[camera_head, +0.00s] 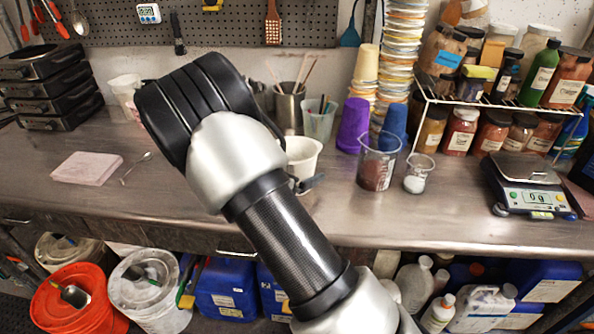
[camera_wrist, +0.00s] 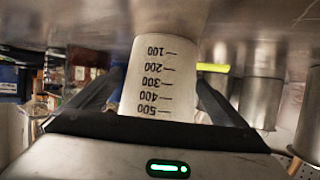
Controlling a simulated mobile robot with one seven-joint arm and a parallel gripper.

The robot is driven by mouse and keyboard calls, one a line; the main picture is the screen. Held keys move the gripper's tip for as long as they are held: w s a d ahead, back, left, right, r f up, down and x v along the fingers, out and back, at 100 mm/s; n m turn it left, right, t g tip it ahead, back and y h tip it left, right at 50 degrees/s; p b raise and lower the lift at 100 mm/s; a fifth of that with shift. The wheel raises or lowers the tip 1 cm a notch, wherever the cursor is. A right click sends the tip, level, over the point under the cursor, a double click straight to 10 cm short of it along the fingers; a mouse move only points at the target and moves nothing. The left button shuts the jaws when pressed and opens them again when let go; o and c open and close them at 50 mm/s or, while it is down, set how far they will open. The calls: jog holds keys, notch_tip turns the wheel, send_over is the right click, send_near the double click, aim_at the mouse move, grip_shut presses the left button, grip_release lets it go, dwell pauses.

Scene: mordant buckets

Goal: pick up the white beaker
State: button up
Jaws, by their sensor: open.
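The white beaker (camera_head: 305,155) stands on the steel counter, partly hidden behind my arm in the head view. In the wrist view, which looks upside down, the white beaker (camera_wrist: 158,70) shows black marks from 100 to 500. My gripper (camera_wrist: 159,80) is open, with one dark finger on each side of the beaker. I cannot tell whether either finger touches it. In the head view most of my gripper is hidden by my arm; a dark finger tip (camera_head: 309,184) shows at the beaker's lower right.
A glass beaker of dark red powder (camera_head: 376,165) and a small one with white powder (camera_head: 417,175) stand to the right. A metal pot of utensils (camera_head: 289,108) and a clear cup (camera_head: 319,122) stand behind.

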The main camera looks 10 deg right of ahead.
jog(key=c, duration=1.6)
jog(key=shift+r, duration=0.1)
jog(key=shift+c, duration=0.8)
jog(key=shift+r, duration=0.15)
